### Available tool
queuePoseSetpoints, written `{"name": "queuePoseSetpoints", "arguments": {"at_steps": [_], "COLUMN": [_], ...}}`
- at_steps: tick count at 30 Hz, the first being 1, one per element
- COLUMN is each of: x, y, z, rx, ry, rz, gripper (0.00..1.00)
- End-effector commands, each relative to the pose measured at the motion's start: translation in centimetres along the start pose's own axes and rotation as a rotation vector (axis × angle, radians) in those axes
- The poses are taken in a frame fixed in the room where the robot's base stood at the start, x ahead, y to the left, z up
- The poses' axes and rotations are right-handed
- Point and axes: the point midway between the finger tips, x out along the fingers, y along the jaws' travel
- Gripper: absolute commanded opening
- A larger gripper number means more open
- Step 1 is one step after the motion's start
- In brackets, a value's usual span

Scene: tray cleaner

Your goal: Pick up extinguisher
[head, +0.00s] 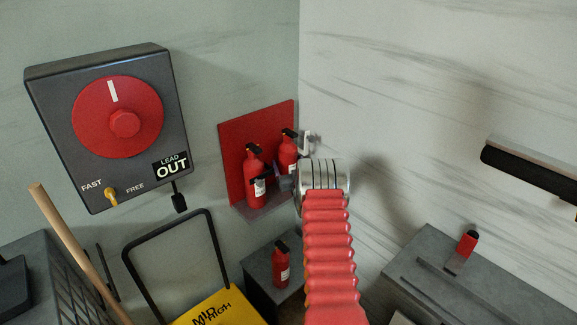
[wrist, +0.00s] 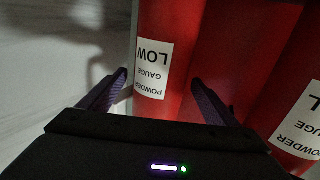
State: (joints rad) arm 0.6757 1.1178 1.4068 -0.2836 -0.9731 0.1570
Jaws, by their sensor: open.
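Two red fire extinguishers with black tops stand side by side on a red wall holder (head: 232,165) in the head view: a left one (head: 253,185) and a right one (head: 288,150). My arm's silver wrist hides the lower part of the right one. A third extinguisher (head: 281,265) stands lower down on a dark grey box. My gripper (wrist: 158,80) is open in the wrist view. The right extinguisher (wrist: 178,45), with a white label, stands between or just beyond the fingertips; contact is unclear. Another extinguisher (wrist: 300,120) is at the right edge.
A dark control box (head: 110,180) with a red dial hangs on the left wall. A yellow sign (head: 220,308) with a black handle and a wooden pole (head: 75,250) stand below it. A grey cabinet (head: 480,285) with a small red-and-black object is at right.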

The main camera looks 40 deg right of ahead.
Motion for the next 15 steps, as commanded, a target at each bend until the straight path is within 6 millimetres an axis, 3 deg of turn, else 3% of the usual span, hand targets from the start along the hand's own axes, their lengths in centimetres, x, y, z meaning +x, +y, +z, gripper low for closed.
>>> {"name": "queuePoseSetpoints", "arguments": {"at_steps": [15], "x": [-0.02], "y": [0.03], "z": [0.01], "rx": [0.0], "ry": [0.0], "rz": [0.0], "gripper": [0.82]}}
